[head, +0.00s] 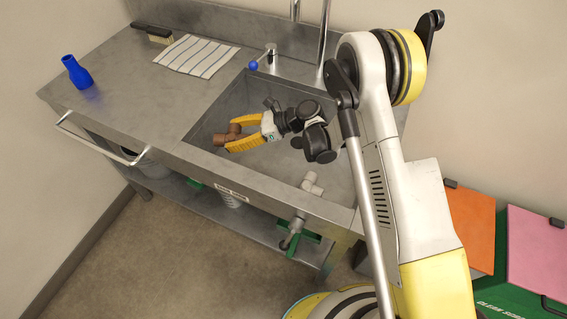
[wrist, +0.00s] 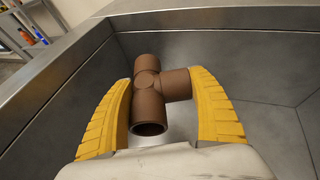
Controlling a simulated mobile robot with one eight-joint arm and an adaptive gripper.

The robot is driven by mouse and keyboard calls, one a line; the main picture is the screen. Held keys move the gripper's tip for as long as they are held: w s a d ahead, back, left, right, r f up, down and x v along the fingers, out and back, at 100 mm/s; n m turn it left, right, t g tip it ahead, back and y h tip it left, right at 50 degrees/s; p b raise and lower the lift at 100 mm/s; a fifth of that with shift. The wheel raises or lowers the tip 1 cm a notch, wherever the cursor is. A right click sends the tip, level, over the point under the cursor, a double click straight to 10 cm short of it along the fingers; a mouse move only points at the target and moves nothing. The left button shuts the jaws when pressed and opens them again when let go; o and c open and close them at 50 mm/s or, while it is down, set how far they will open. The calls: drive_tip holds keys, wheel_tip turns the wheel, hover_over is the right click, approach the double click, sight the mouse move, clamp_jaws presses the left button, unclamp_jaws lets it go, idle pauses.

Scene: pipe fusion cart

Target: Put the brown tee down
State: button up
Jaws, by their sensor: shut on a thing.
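The brown tee (wrist: 149,90) is a pipe fitting with three open-ended branches. In the wrist view my gripper (wrist: 162,105) has its two yellow fingers on either side of it, shut on it. In the head view the brown tee (head: 228,134) shows at the tips of my gripper (head: 236,137), over the left part of the metal sink basin (head: 206,127). I cannot tell whether the tee touches the basin.
A pale grey pipe fitting (head: 312,183) sits at the basin's front right. A blue bottle-shaped piece (head: 77,72), a striped cloth (head: 197,56) and a brush (head: 153,33) lie on the counter. A blue-tipped tap lever (head: 254,65) stands behind the basin. The counter's middle is clear.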

sight(239, 160)
wheel_tip(239, 160, down, 10)
drive_tip(key=b, duration=0.4)
drive_tip(key=shift+a+f, duration=0.1)
drive_tip(key=shift+f, duration=0.1)
drive_tip(key=shift+s+r, duration=0.1)
drive_tip(key=o, duration=1.2)
drive_tip(key=shift+r, duration=0.1)
drive_tip(key=p+v, duration=0.2)
drive_tip(key=v, duration=0.5)
drive_tip(key=shift+d+p, duration=0.3)
drive_tip(key=shift+p, duration=0.05)
